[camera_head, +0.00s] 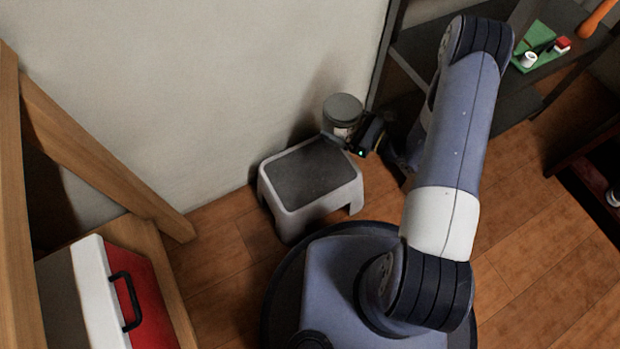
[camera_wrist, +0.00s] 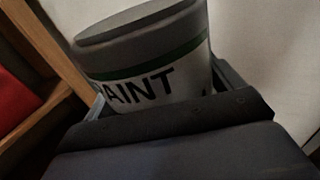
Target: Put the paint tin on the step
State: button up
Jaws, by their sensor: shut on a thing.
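The paint tin (camera_head: 343,107) is a grey-lidded can with a pale label, near the wall at the back right corner of the step. My gripper (camera_head: 347,138) is shut on it. In the wrist view the tin (camera_wrist: 145,60) sits between the two fingers (camera_wrist: 165,98), with a green band and "AINT" readable on its label. The step (camera_head: 310,168) is a light grey stool with a dark top, and its top is bare. The tin's base is hidden, so I cannot tell whether it touches anything.
A wooden frame (camera_head: 95,150) and a red and white box with a black handle (camera_head: 128,300) stand at the left. A dark shelf (camera_head: 440,45) holding a green board (camera_head: 535,48) is at the right of the wall. Wooden floor (camera_head: 525,235) is clear at the right.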

jog(key=shift+n+g+y, duration=0.4)
jog(key=shift+n+g, duration=0.2)
jog(key=shift+g, duration=0.2)
jog(key=f+b, duration=0.3)
jog(key=f, duration=0.2)
jog(key=s+f+b, duration=0.1)
jog(key=f+b, duration=0.1)
jog(key=f, duration=0.4)
jog(key=a+f+b, duration=0.1)
jog(key=f+b, duration=0.2)
jog(key=f, duration=0.3)
jog(key=shift+s+f+b, duration=0.1)
jog(key=shift+s+b, duration=0.2)
jog(key=shift+s, duration=0.1)
jog(key=shift+f, duration=0.15)
jog(key=o, duration=1.5)
jog(key=shift+c, duration=0.2)
jog(key=shift+d, duration=0.2)
jog(key=p+v, duration=0.3)
jog(key=v, duration=0.8)
jog(key=shift+s+d, duration=0.25)
jog(key=shift+d, duration=0.1)
